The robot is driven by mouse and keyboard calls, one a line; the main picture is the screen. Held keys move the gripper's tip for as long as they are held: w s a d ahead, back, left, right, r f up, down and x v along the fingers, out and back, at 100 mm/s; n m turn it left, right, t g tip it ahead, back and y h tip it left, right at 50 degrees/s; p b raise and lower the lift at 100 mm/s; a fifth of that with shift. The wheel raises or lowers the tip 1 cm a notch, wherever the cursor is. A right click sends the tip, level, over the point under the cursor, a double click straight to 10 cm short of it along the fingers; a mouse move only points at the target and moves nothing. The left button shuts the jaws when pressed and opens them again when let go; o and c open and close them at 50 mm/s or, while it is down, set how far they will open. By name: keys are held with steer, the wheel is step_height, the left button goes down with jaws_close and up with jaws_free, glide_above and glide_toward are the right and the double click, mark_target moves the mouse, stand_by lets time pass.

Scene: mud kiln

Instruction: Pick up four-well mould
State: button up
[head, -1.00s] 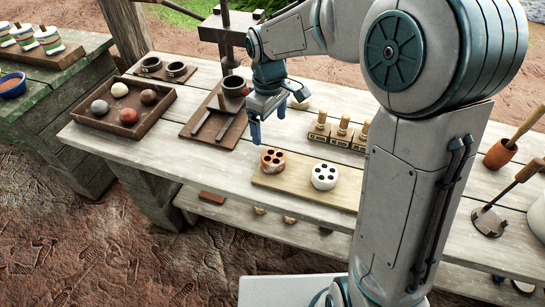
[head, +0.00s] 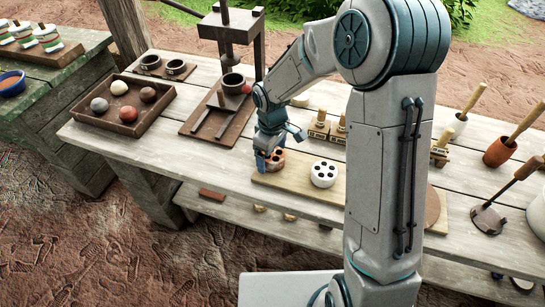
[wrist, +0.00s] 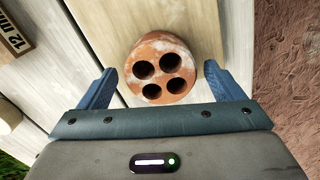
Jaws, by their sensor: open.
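The terracotta mould with whitish patches (wrist: 160,66) shows four dark round wells in its top in the wrist view. In the head view this mould (head: 279,162) stands on a pale board (head: 352,203), partly hidden by my gripper. My gripper (head: 273,155) is open and low over it. In the wrist view my gripper's blue fingers (wrist: 160,78) are on either side of the mould, with nothing held.
A white mould with dark holes (head: 323,174) stands right of the terracotta one on the same board. Small stamps (head: 320,128) stand behind. A press (head: 225,97) and a tray of coloured balls (head: 123,104) are to the left. The table's front edge is close.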

steer(key=shift+f, duration=0.4)
steer(key=c, duration=1.2)
steer(key=shift+r, duration=0.1)
step_height(320, 180, up, 4)
steer(key=d+r, duration=0.2)
steer(key=d, duration=0.2)
steer(key=d+r, duration=0.2)
steer(key=d, duration=0.1)
steer(key=d+r, duration=0.3)
steer(key=d, duration=0.1)
steer(key=shift+d+b, duration=0.3)
